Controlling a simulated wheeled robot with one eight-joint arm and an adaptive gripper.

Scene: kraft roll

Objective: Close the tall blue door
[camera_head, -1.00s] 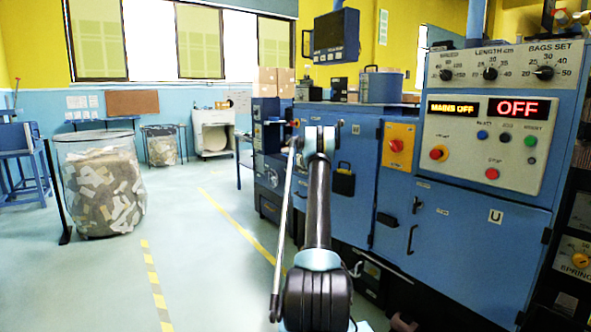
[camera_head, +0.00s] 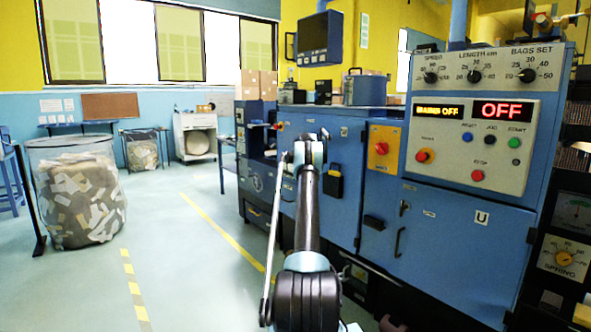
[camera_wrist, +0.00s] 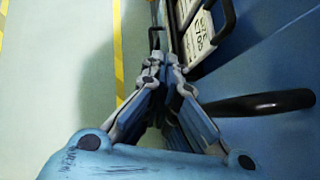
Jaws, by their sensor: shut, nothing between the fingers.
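The tall blue door (camera_head: 341,218) seems to be the tall panel in the middle of the blue machine, with a black fitting (camera_head: 333,182) on it. My arm hides part of its left side, and I cannot tell how far it stands open. My gripper (camera_head: 309,148) is shut and empty in front of the panel's left part. In the wrist view my gripper (camera_wrist: 162,68) points along a blue surface (camera_wrist: 270,60) on the right. A black arched handle (camera_wrist: 260,105) and a white label plate (camera_wrist: 198,36) are on that side. Contact with the surface cannot be told.
The control panel (camera_head: 470,142) is on the right, above a shorter blue door (camera_head: 455,240). A yellow box with a red knob (camera_head: 381,148) is beside the tall panel. A clear bin of scraps (camera_head: 75,195) stands at the left. The floor between has yellow lines and is clear.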

